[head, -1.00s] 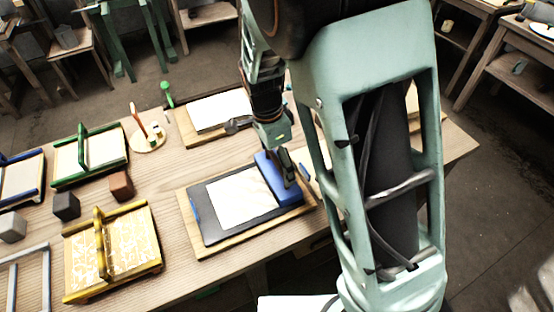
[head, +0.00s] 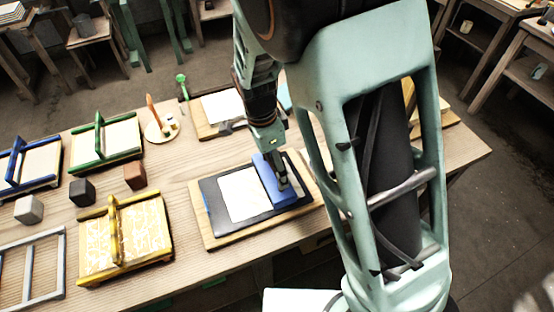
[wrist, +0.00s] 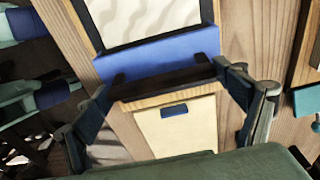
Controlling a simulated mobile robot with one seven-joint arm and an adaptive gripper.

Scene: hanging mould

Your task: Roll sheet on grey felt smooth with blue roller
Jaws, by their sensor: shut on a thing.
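A white sheet (head: 240,195) lies on the dark grey felt (head: 214,214), which rests on a wooden board (head: 203,233). The blue roller (head: 268,176) sits across the felt at the sheet's right side and hides part of the sheet's right edge. A strip of felt shows to its right. My gripper (head: 282,184) is over the roller. In the wrist view, my gripper (wrist: 165,76) has its fingers at both ends of the roller's dark handle, shut on it. The blue roller (wrist: 165,52) borders the sheet (wrist: 140,14) there.
Yellow (head: 150,262), green (head: 122,155) and blue (head: 40,163) framed moulds stand to the left, with several small blocks nearby. Another board with a white sheet (head: 221,106) lies behind. My arm hides the table's right part.

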